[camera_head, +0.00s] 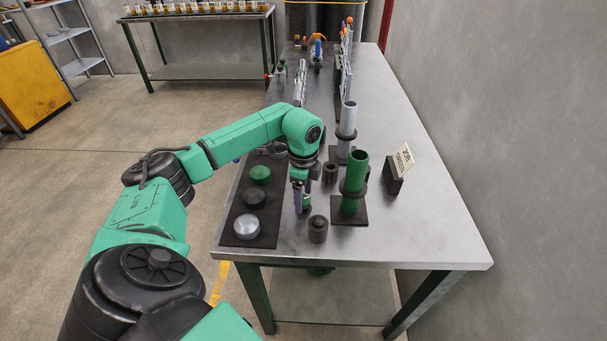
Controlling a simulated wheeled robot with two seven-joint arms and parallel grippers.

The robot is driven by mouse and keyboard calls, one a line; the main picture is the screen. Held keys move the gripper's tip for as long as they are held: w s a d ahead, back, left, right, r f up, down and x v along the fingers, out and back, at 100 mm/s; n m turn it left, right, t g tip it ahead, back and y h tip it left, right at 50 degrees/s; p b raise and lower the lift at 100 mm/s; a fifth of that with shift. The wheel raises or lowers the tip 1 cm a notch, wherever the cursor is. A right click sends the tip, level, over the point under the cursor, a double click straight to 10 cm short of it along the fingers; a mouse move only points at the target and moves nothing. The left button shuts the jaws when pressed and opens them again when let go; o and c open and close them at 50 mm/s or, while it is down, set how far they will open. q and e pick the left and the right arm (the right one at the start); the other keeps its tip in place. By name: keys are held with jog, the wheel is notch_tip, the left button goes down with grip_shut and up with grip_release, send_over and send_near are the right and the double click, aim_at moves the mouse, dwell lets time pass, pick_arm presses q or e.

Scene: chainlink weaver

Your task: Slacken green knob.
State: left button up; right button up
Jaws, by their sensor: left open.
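A round green knob or cap (260,174) lies on a dark mat (240,230) at the left edge of the table. My left gripper (302,206) points down to the right of the mat, apart from that green piece, and is open. A small green thing (306,203) shows at its fingertips; I cannot tell whether it lies between them or behind them. An upright green tube (355,175) stands in a dark holder just right of the gripper. My right gripper is not in view.
A black cap (254,197) and a silver cap (247,227) share the mat. A dark cylinder (318,229) stands near the gripper. A grey tube (348,120) and a sign (403,158) stand beyond. The table's front right is clear.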

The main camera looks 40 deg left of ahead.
pick_arm(q)
jog(key=shift+r, duration=0.15)
notch_tip(320, 180, up, 10)
jog(key=b, duration=0.2)
notch_tip(320, 180, up, 4)
jog(key=p, duration=0.1)
send_over(304, 198)
jog(key=shift+s+r, duration=0.1)
jog(key=shift+r, duration=0.1)
